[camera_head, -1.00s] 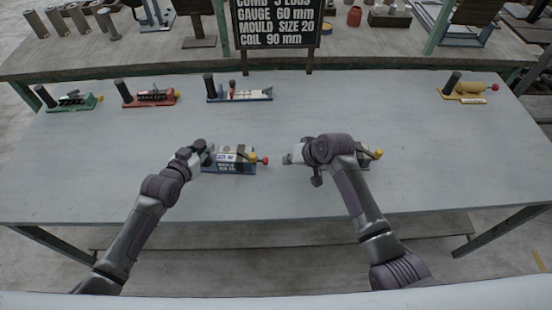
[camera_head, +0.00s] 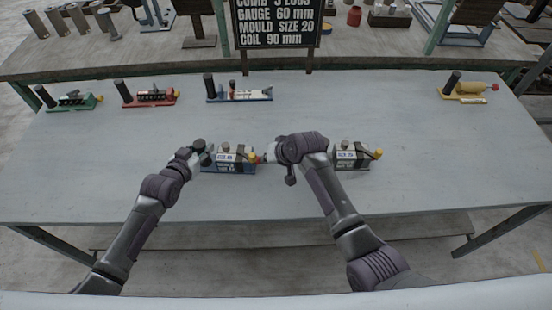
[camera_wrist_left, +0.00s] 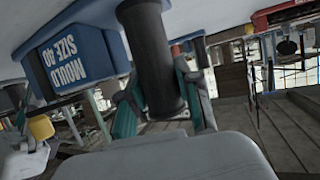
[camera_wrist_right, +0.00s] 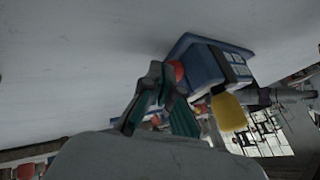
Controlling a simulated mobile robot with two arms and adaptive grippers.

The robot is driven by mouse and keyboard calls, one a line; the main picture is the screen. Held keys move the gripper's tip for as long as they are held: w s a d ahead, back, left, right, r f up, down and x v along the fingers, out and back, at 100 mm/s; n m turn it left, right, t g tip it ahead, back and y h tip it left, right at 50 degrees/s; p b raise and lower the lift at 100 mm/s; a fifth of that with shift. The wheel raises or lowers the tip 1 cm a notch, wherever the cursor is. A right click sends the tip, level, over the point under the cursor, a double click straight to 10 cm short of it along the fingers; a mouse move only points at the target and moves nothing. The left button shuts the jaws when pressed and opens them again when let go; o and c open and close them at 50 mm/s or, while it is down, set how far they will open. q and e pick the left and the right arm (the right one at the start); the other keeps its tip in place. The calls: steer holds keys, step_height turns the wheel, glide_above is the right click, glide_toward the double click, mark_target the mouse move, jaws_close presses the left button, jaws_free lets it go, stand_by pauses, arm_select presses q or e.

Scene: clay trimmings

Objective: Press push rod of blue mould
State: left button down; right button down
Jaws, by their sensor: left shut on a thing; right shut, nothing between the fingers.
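The blue mould (camera_head: 225,168) lies near the middle of the table; its label reads "MOULD SIZE 40" upside down in the left wrist view (camera_wrist_left: 68,50). My left gripper (camera_head: 203,152) is shut on the dark upright handle (camera_wrist_left: 150,55) at the mould's left end. At the right end are a yellow knob (camera_wrist_right: 230,112) and the red knob (camera_wrist_right: 177,70) of the push rod. My right gripper (camera_wrist_right: 160,85) is shut and empty, its fingertips at the red knob. I cannot tell whether they touch it. The rod itself is hidden.
A second mould with a yellow knob (camera_head: 352,155) stands just right of my right gripper. Green (camera_head: 75,102), red (camera_head: 150,98), another blue (camera_head: 240,95) and yellow (camera_head: 466,92) moulds stand along the back. The table front is clear.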

arm_select(q)
steer(key=shift+s+f, duration=0.15)
steer(key=shift+f, duration=0.15)
arm_select(e)
steer(key=shift+d, duration=0.3)
steer(key=d, duration=0.3)
steer(key=shift+s+d, duration=0.1)
steer(key=shift+s, duration=0.1)
steer(key=v, duration=1)
arm_select(q)
steer(key=c, duration=1.1)
jaws_free()
steer(key=shift+c, duration=0.2)
steer(key=o, duration=0.4)
steer(key=shift+r, duration=0.1)
